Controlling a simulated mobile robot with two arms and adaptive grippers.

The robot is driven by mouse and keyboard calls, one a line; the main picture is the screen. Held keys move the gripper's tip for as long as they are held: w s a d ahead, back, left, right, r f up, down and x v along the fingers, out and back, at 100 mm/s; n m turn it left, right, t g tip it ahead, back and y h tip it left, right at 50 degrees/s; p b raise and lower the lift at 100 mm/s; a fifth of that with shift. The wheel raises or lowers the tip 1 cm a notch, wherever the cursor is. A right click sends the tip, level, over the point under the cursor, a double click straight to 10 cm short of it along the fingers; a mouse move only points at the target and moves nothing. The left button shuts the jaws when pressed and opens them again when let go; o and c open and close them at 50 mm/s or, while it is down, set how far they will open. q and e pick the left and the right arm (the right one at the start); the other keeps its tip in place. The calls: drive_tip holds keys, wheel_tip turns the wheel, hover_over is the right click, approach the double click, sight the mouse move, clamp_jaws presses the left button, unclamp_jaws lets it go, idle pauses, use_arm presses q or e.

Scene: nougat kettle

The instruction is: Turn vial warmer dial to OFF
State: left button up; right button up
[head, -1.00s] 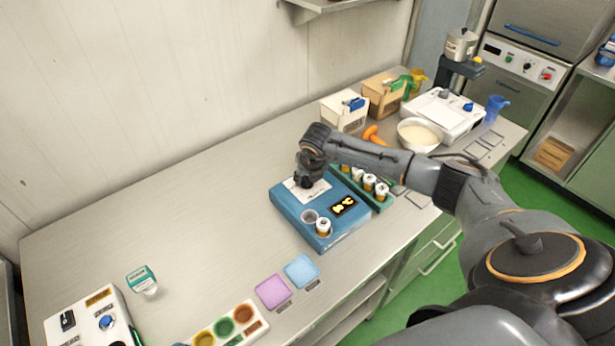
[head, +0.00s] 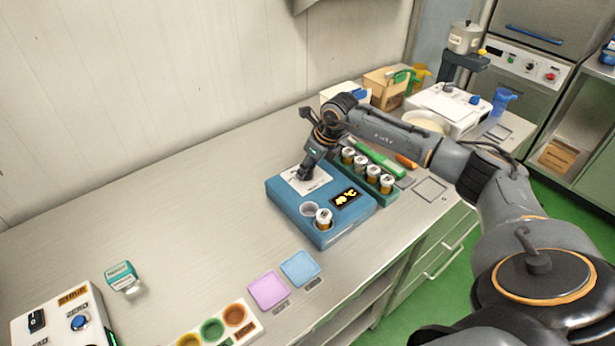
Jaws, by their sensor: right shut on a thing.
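The vial warmer (head: 321,226) is a blue box on the steel bench, with a white dial plate (head: 296,184) on its top at the back. Its display (head: 346,198) is lit and reads about 40 °C. A capped vial (head: 324,218) stands in one front well, and the well (head: 308,209) beside it looks empty. My right gripper (head: 306,175) points down onto the dial plate, its fingers shut on the dial. The dial itself is hidden by the fingers, so its pointer cannot be read. My left gripper is not in view.
A green rack (head: 383,193) with several vials stands right beside the warmer. Pink (head: 268,290) and blue (head: 300,268) pads lie in front. A white control box (head: 62,322) is at front left. The bench left of the warmer is largely clear.

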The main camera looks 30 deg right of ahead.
drive_tip(key=n+y+b, duration=0.1)
drive_tip(key=n+b, duration=0.1)
drive_tip(key=n+g+b, duration=0.1)
drive_tip(key=n+b, duration=0.1)
drive_tip(key=n, duration=0.1)
drive_tip(key=shift+w+d+f+n+y+b, duration=0.15)
drive_tip(key=shift+n+y+b, duration=0.15)
drive_tip(key=shift+y+b, duration=0.1)
drive_tip(key=n+g+b, duration=0.1)
drive_tip(key=n, duration=0.1)
drive_tip(key=n+g+y+b, duration=0.1)
drive_tip(key=n, duration=0.1)
drive_tip(key=shift+n+b, duration=0.3)
drive_tip(key=o, duration=1.1)
drive_tip(key=shift+o, duration=0.2)
drive_tip(key=shift+r, duration=0.2)
drive_tip(key=v, duration=1.2)
